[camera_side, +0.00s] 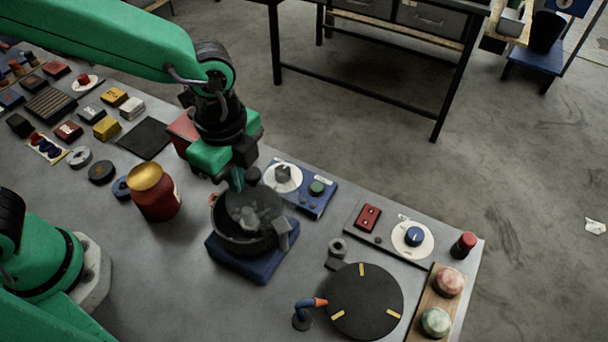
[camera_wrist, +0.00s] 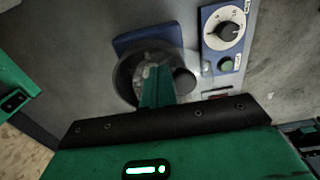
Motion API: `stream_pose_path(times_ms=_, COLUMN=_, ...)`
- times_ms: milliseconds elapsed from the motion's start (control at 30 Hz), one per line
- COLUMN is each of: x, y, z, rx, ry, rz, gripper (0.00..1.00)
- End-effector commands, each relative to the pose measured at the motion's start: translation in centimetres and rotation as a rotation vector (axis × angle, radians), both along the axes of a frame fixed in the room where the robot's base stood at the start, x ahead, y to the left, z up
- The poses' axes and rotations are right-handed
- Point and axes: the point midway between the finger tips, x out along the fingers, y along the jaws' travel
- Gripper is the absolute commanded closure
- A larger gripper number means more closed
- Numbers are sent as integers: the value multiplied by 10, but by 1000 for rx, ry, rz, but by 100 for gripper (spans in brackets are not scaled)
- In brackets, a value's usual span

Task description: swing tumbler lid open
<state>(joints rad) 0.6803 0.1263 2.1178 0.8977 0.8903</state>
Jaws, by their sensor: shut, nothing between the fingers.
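The tumbler (camera_side: 222,240) is a round dark drum on a blue base (camera_side: 262,268), near the middle of the side view. Grey lumpy shapes show within its rim; I cannot tell whether a see-through lid covers them. The tumbler also shows in the wrist view (camera_wrist: 124,82), partly hidden behind my fingers. My gripper (camera_side: 238,187) is shut and empty, pointing down at the drum's far rim; contact is unclear. Its fingers show in the wrist view (camera_wrist: 157,82).
A red jar with a gold lid (camera_side: 153,193) stands left of the tumbler. A blue dial box (camera_side: 310,191) lies close behind it. A grey dial panel (camera_side: 385,231), a black disc (camera_side: 366,302) and a blue-orange nozzle (camera_side: 304,310) are to the right.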

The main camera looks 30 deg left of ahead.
Motion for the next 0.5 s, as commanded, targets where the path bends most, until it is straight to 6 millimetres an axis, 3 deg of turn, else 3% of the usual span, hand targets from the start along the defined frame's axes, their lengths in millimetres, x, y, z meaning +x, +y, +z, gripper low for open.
stream_pose_path(times_ms=500, x=10, y=-3, z=0, rx=0, ry=0, rz=1, gripper=100)
